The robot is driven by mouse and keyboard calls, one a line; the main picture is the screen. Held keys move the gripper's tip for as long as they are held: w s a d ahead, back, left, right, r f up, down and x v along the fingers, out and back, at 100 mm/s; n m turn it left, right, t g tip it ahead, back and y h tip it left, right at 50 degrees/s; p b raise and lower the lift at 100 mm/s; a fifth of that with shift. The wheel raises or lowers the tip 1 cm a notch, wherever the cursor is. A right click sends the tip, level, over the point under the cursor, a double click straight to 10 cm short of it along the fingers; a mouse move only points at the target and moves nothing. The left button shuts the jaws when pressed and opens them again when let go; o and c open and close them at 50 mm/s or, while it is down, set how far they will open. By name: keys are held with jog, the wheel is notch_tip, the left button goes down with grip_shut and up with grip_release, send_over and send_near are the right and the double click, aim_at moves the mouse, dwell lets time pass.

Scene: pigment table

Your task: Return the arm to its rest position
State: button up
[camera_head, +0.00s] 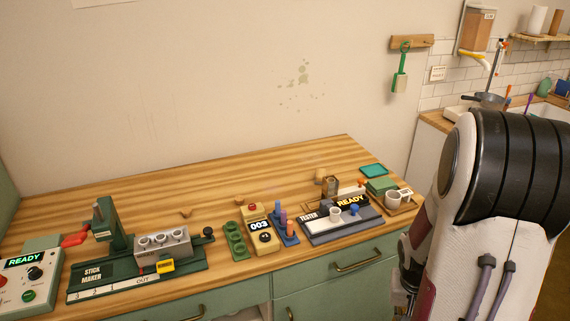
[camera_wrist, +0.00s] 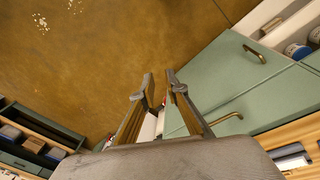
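My arm (camera_head: 500,200) fills the right side of the head view, with a black ribbed joint at the top and a white link below. My gripper's fingers do not show clearly there. In the wrist view my gripper (camera_wrist: 160,78) points over the brown floor beside the green cabinet. Its two fingers are apart, with floor visible between the tips and nothing held there. Small pale and reddish shapes show between the finger bases; I cannot tell what they are.
The table's back is mostly clear. Green cabinet drawers (camera_wrist: 225,75) are close to the right of my gripper.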

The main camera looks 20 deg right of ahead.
jog(key=s+a+r+n+t+y, duration=0.1)
jog(key=s+a+r+n+t, duration=0.1)
jog(key=a+r, duration=1)
jog(key=s+a+r+n+t, duration=0.2)
jog(key=a+r+n, duration=0.3)
jog(key=a+r, duration=0.7)
jog(key=shift+a+r+t+y, duration=0.3)
jog(key=shift+a+t, duration=0.5)
jog(key=shift+a, duration=0.9)
jog(key=shift+o, duration=0.2)
jog(key=shift+w+f, duration=0.1)
jog(key=shift+f, duration=0.1)
